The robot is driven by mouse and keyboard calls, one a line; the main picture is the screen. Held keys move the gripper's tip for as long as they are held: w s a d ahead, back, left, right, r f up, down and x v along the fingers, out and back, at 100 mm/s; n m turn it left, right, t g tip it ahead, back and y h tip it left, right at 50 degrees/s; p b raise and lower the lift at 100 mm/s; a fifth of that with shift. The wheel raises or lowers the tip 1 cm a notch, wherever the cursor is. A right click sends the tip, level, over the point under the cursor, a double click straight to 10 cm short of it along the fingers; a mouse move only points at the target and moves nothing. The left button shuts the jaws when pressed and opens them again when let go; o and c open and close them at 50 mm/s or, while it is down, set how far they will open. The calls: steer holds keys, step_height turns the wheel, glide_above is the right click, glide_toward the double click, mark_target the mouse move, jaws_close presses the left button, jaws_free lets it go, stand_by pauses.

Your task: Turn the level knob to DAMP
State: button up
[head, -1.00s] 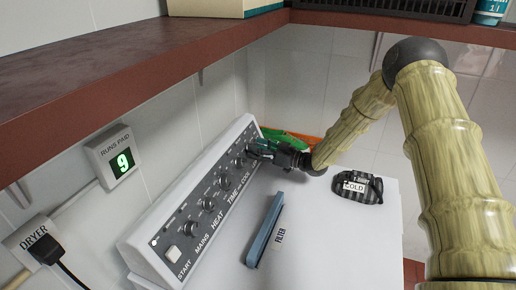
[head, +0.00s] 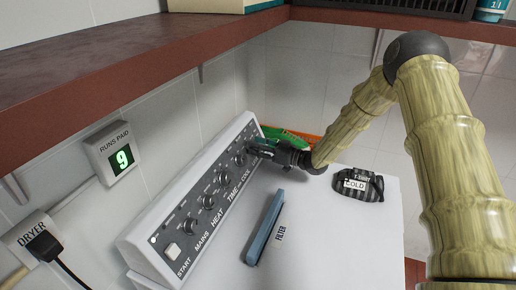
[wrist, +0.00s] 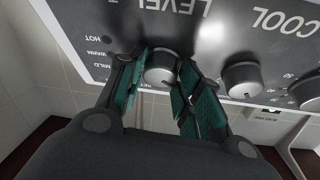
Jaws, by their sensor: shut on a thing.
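The level knob (wrist: 160,70), grey and round, sits on the dark control panel under upside-down LEVEL lettering in the wrist view. My gripper (wrist: 162,88) has its green fingers shut on the knob, one on each side. In the head view, my gripper (head: 262,148) is at the far end of the sloped dryer panel (head: 190,215), and it hides the level knob there. No DAMP mark is legible in either view. The words HOT, WARM and MILD show to the left of the fingers in the wrist view.
A neighbouring COOL knob (wrist: 243,79) is just right of the fingers. A blue filter handle (head: 265,228) and a dark folded cloth (head: 360,185) with a COLD label are on the white dryer top. A brown shelf (head: 130,75) overhangs the panel.

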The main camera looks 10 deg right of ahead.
steer(key=o, duration=1)
steer(key=v, duration=1.2)
steer(key=shift+w+d, duration=0.1)
steer(key=shift+d, duration=0.05)
